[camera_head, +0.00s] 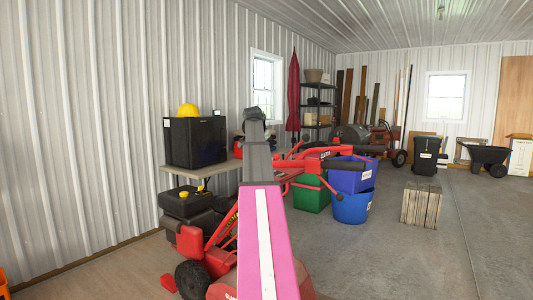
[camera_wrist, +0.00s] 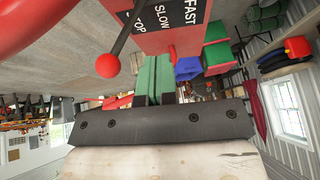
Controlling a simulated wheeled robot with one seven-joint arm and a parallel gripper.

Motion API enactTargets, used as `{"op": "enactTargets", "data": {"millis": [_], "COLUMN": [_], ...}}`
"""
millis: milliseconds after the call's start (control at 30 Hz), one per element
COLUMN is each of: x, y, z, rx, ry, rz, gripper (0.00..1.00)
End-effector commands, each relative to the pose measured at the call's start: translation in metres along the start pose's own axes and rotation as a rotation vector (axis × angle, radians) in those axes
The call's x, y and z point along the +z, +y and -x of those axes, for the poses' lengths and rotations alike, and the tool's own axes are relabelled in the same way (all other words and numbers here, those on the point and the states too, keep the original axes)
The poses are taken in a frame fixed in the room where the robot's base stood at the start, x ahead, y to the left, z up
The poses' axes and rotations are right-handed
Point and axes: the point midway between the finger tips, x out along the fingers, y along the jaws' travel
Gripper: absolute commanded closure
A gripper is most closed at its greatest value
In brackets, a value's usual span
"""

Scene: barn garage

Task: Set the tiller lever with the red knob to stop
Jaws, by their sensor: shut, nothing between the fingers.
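In the wrist view the red knob (camera_wrist: 108,66) sits at the end of a black lever rod (camera_wrist: 126,35). The rod runs beside a black label (camera_wrist: 165,20) on a red panel, reading FAST, SLOW and a partly covered word ending in OP. The rod lies at that last word's end. My gripper (camera_wrist: 155,62) has its green fingers together, empty, to the right of the knob and apart from it in the picture. In the head view the red tiller (camera_head: 222,245) stands partly behind my arm, with its handlebars (camera_head: 335,150) reaching right. The knob cannot be made out there.
A table (camera_head: 205,168) with a black box (camera_head: 195,141) stands by the left wall. A green bin (camera_head: 311,193), a blue crate (camera_head: 349,176) and a blue tub (camera_head: 352,208) stand near the handlebars. A wooden block (camera_head: 420,204) is farther right.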

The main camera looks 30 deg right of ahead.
Motion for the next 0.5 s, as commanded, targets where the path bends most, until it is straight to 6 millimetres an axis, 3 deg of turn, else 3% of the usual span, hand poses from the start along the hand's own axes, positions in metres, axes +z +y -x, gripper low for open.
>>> {"op": "enactTargets", "data": {"millis": [200, 500], "x": [0.000, 0.000], "y": [0.000, -0.001], "z": [0.049, 0.091], "rx": [-0.001, 0.000], "ry": [0.003, 0.002], "rz": [-0.001, -0.001], "gripper": [1.00, 1.00]}}
